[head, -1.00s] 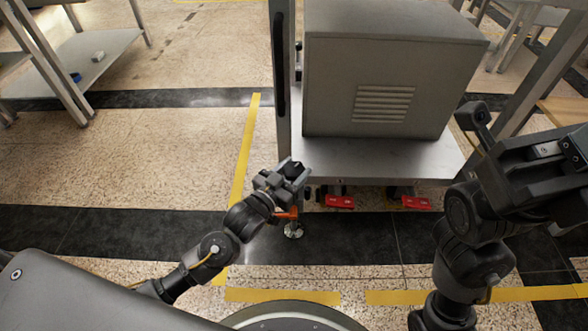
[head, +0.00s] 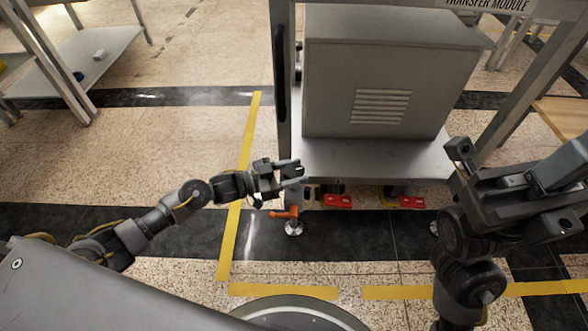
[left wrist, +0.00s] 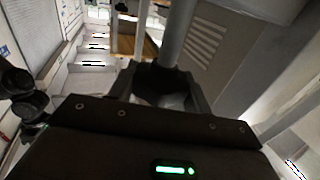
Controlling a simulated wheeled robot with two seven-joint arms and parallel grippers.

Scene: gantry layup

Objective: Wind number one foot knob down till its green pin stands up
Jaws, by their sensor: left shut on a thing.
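An orange foot knob (head: 284,213) sits above a round metal foot (head: 293,228) under the front left corner of the grey machine frame. My left gripper (head: 296,174) is a little above the knob and apart from it, at the lower end of the frame's upright post (head: 283,90). It is shut, seemingly on that post. In the left wrist view the grey post (left wrist: 178,35) rises between the two fingers (left wrist: 160,82). No green pin or number on the knob can be made out. My right gripper (head: 462,160) is at the right; its jaw gap is unclear.
A grey louvred cabinet (head: 390,75) stands on the frame's shelf (head: 370,160). Red parts (head: 337,201) hang under the shelf edge. Another foot (head: 434,228) shows at right. Yellow tape (head: 240,190) marks the floor. A low table (head: 95,65) stands far left.

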